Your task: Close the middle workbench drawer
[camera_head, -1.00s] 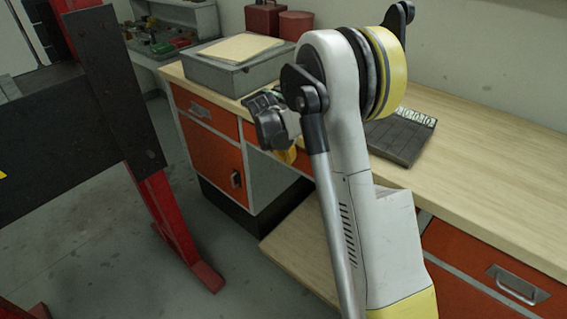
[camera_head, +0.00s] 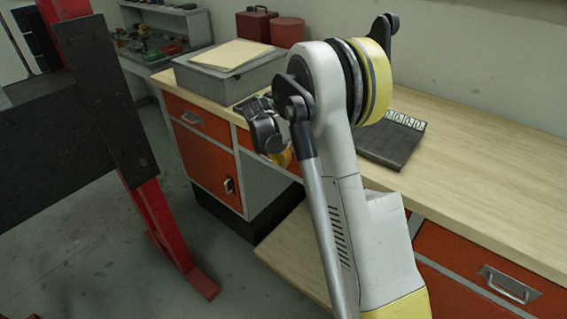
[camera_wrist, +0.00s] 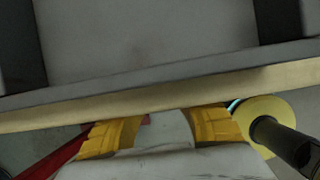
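The workbench (camera_head: 480,185) has a light wood top and orange fronts. The middle drawer's front (camera_head: 243,138) appears as an orange strip under the top, right of the left drawer (camera_head: 190,117). My arm covers most of it, so I cannot tell how far it stands out. My gripper (camera_head: 283,158) is in front of this strip, its yellow fingers pointing downward. In the wrist view my gripper (camera_wrist: 162,130) has its yellow fingers apart, with nothing visibly held. A pale wood edge (camera_wrist: 70,112) runs just beyond the fingertips; contact is unclear.
A grey box (camera_head: 222,78) and a dark tray (camera_head: 388,142) sit on the worktop. A red post (camera_head: 160,215) with a dark panel stands left. A right drawer (camera_head: 465,265) and a low wooden shelf (camera_head: 290,250) are near my arm. Grey floor is open between post and bench.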

